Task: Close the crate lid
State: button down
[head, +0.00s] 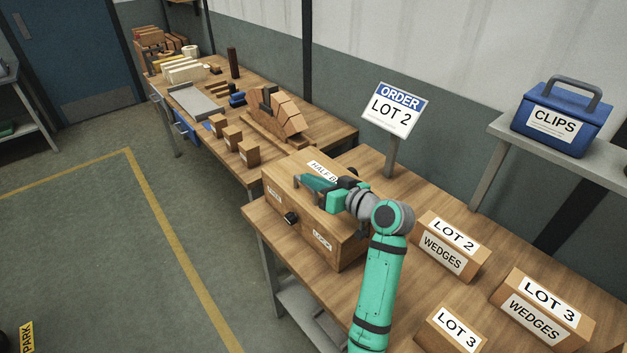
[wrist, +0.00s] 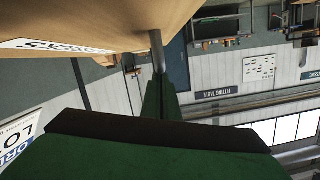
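A wooden crate (head: 345,248) stands near the left end of the front table. Its top, labelled "HALF B...", lies flat, so the lid looks down; whether it is fully seated cannot be told. A small black fitting (head: 290,217) is on the crate's front side. My gripper (head: 308,181) lies low over the crate's top, pointing left, beside a grey bar that may be a handle. In the wrist view, the crate's wooden surface (wrist: 110,18) with part of a label fills the upper left, close to my green fingers. The finger gap is unclear.
Boxes marked "LOT 2 WEDGES" (head: 447,245), "LOT 3 WEDGES" (head: 540,310) and "LOT 3" (head: 452,330) stand right of the crate. An "ORDER LOT 2" sign (head: 394,110) rises behind it. A blue "CLIPS" box (head: 562,122) sits on a shelf.

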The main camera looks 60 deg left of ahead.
jog(key=shift+s+f, duration=0.1)
jog(key=shift+f, duration=0.3)
jog(key=v, duration=0.9)
jog(key=shift+a+r, duration=0.15)
jog(key=shift+r, duration=0.2)
jog(key=shift+d+r, duration=0.25)
jog(key=shift+d, duration=0.4)
